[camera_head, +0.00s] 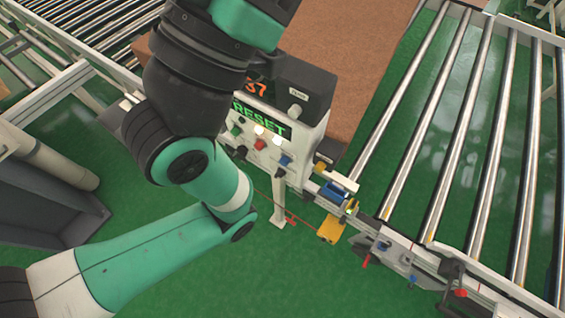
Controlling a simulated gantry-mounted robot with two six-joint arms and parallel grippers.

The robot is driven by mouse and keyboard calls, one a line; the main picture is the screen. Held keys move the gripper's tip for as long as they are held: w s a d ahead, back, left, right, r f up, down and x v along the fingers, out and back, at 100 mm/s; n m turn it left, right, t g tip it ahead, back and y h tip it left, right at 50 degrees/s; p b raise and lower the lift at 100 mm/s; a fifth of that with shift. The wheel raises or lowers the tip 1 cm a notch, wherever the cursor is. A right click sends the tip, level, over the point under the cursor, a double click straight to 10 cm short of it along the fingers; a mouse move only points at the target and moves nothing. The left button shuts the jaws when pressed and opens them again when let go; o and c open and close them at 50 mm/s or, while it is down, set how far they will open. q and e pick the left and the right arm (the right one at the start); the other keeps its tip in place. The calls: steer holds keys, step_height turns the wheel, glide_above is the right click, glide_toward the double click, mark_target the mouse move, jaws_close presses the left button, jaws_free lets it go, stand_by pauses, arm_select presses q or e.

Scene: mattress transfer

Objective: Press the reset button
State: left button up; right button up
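A white control box (311,140) with a dark top stands near the middle. Its display shows green text "RESET" (260,120) and orange digits, partly hidden by my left arm. On its front are a green button (236,131), a red button (260,144), a blue button (286,160), two white glowing lamps or buttons and dark knobs. I cannot tell which one is the reset button. My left arm spans the left and top middle, in front of the box's left part. Its gripper is not visible. My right arm and gripper are not in view.
A roller conveyor (440,130) fills the right side, with a yellow bracket (330,228) and blue fitting at its near corner. A large brown slab (345,45) lies behind the box. More rollers are at upper left. Green floor (300,285) is open in front.

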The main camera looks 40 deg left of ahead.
arm_select(q)
jaws_close()
stand_by(1.4)
